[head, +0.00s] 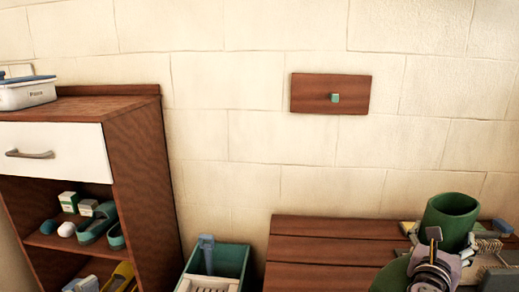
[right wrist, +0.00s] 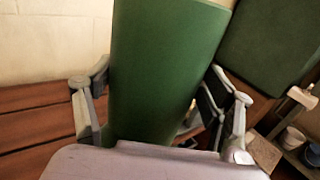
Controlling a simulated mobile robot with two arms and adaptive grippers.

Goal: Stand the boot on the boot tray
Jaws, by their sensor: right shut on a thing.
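The green boot (head: 455,218) is at the lower right of the head view, with its round open top facing up and its shaft close to upright. A green part at its lower left looks like the foot, partly cut off by the picture edge. My right gripper (head: 438,250) is shut on the boot's shaft. In the right wrist view the green boot (right wrist: 160,70) fills the space between the two fingers. The boot's sole is hidden, so I cannot tell what it touches. I cannot make out the boot tray for certain. My left gripper is not in view.
A slatted wooden bench (head: 325,250) runs below the wall, its left part bare. Brushes (head: 488,243) and small items lie around the boot. A green bin (head: 232,260) stands left of the bench, beside a wooden cabinet (head: 150,165) with filled shelves. A dark green panel (right wrist: 275,40) shows beside the boot.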

